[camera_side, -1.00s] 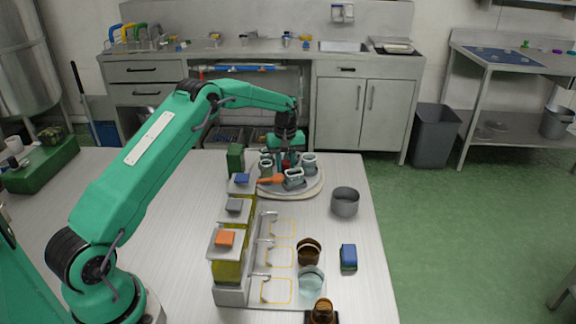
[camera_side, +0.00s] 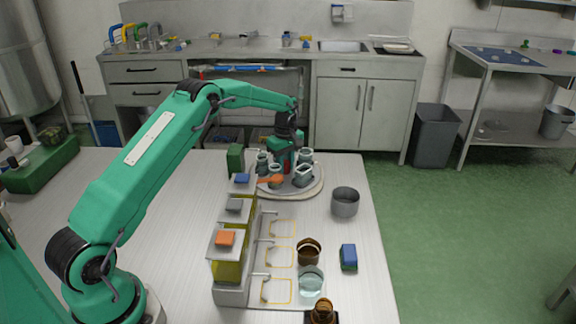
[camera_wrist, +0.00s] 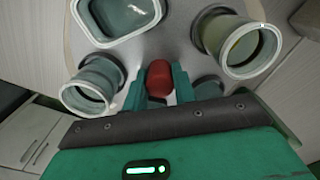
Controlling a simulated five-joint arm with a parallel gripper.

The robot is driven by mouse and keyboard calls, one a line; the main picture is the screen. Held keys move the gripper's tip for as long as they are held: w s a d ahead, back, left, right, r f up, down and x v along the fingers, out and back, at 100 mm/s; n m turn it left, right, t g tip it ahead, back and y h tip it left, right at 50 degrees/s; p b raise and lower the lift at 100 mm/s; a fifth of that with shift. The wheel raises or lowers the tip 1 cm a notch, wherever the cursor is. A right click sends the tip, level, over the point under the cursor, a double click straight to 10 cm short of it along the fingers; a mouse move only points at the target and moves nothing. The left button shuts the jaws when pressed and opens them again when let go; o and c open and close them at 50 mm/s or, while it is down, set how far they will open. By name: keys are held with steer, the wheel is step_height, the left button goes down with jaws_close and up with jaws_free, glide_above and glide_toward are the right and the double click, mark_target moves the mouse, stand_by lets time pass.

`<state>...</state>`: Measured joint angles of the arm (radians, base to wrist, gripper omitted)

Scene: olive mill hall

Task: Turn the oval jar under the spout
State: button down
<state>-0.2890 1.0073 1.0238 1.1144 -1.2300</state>
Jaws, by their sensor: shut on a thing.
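My gripper (camera_side: 287,163) is shut on a red knob (camera_wrist: 159,79) in the middle of a round turntable (camera_side: 312,190). Several grey-rimmed jars stand around the knob. A jar with a wide, rounded-cornered mouth (camera_wrist: 121,17) is at the top of the wrist view; it also shows at the turntable's front right in the side view (camera_side: 303,176). Round-mouthed jars stand left (camera_wrist: 89,90) and right (camera_wrist: 240,46) of the knob; another behind my gripper is partly hidden. I cannot tell for certain which is the oval jar. An orange spout-like piece (camera_side: 270,181) reaches over the turntable's front left.
Dispensers with orange (camera_side: 226,238), grey and blue tops stand in front of the turntable, with metal taps above yellow outlines. A grey bowl (camera_side: 345,203), brown jar (camera_side: 308,252), clear glass (camera_side: 311,283) and blue block (camera_side: 348,257) stand to the right.

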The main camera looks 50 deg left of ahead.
mark_target(285, 162)
steer(key=shift+r+n, duration=0.1)
steer(key=shift+n, duration=0.2)
stand_by(0.4)
steer(key=c, duration=1.1)
jaws_free()
steer(key=shift+r, duration=3.9)
